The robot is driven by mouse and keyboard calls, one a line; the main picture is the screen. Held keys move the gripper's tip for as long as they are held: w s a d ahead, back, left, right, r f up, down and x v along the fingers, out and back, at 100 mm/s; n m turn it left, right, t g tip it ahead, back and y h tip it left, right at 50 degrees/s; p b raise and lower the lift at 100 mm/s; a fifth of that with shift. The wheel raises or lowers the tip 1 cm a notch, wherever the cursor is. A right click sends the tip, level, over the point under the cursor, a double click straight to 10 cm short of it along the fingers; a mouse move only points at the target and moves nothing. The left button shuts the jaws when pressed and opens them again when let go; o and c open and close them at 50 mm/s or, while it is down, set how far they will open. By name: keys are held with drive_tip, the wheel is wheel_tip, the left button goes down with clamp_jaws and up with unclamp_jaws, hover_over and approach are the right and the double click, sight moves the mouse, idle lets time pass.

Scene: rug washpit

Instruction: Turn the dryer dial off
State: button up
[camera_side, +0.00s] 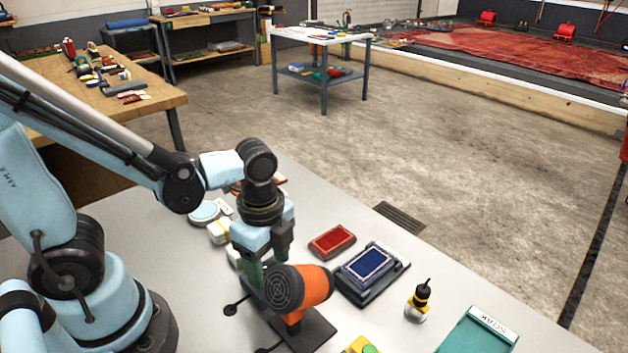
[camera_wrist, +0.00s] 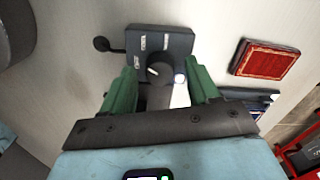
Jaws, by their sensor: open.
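The orange dryer (camera_side: 315,285) with a dark round grille stands on a dark base plate (camera_side: 312,332) near the front of the table. In the wrist view a dark control box (camera_wrist: 172,40) carries a round black dial (camera_wrist: 159,72) with a light pointer mark, small white labels around it and a bright white spot at its right. My gripper (camera_wrist: 162,70) is open, its two green fingers on either side of the dial with gaps visible. I cannot tell their height above it. In the side view my gripper (camera_side: 266,258) points down just behind the dryer, which partly hides the fingers and box.
A red pad (camera_side: 332,241) and a dark tray with a blue pad (camera_side: 370,265) lie right of the dryer. A small yellow-black bottle (camera_side: 419,301) and a teal box (camera_side: 478,333) are farther right. White items (camera_side: 219,231) sit behind my gripper.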

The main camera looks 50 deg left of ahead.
drive_tip(key=shift+f, duration=0.1)
drive_tip(key=c, duration=1)
drive_tip(key=shift+c, duration=0.2)
drive_tip(key=shift+n, duration=2.9)
drive_tip(key=o, duration=1)
drive_tip(key=shift+o, duration=0.2)
